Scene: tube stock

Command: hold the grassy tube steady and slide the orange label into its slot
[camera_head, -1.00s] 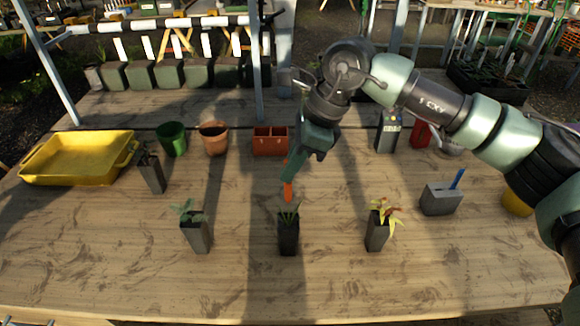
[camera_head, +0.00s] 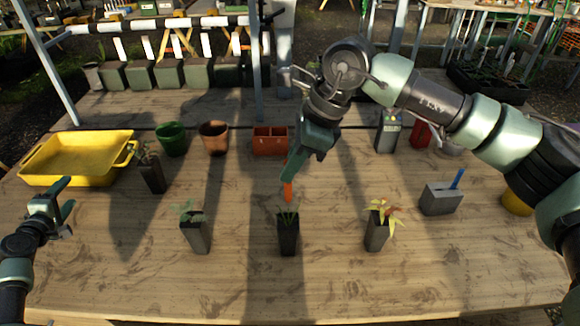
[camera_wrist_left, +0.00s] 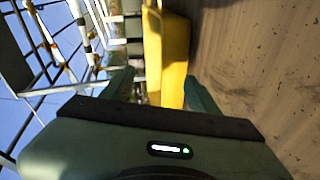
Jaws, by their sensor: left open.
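The grassy tube (camera_head: 288,236) is a dark square pot with thin grass-like leaves, upright at the front middle of the table. The orange label (camera_head: 288,189) hangs upright just above and behind its leaves. My right gripper (camera_head: 291,174) is shut on the label's upper end. The slot cannot be made out. My left gripper (camera_head: 65,198) is open and empty at the left edge of the table, well left of the grassy tube. In the left wrist view its two fingers (camera_wrist_left: 160,90) stand apart with the yellow tray behind them.
Tubes with plants stand left (camera_head: 198,235) and right (camera_head: 377,234) of the grassy tube; another (camera_head: 152,174) stands by the yellow tray (camera_head: 68,182). A grey block (camera_head: 440,200) holds a blue label. Pots (camera_head: 172,140) stand behind. The front table strip is clear.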

